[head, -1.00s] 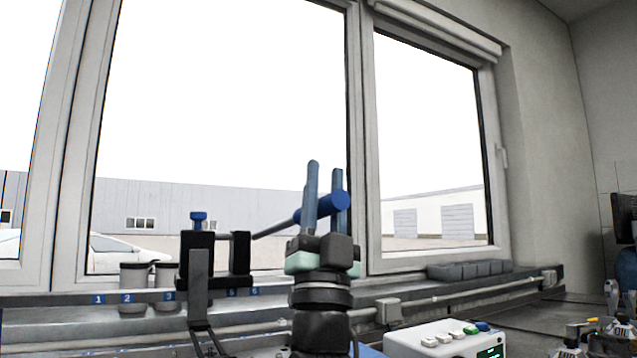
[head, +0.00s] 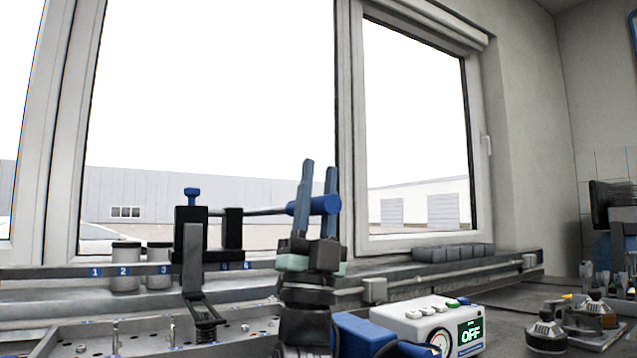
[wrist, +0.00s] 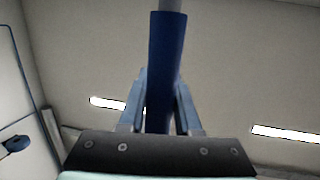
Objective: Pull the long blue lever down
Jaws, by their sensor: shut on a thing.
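The long lever has a thin grey rod and a thick blue handle (head: 326,205). In the head view it runs nearly level from the black press stand (head: 188,240) to the right, its handle end slightly higher. My gripper (head: 318,172) points up, with one finger on each side of the handle, and is shut on it. In the wrist view the blue handle (wrist: 165,65) stands between the two blue-grey fingers (wrist: 160,108). The handle's far side is hidden.
A white control box (head: 428,322) with a screen reading OFF stands at the lower right. A metal plate with pins (head: 130,335) lies below the press. A window fills the background.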

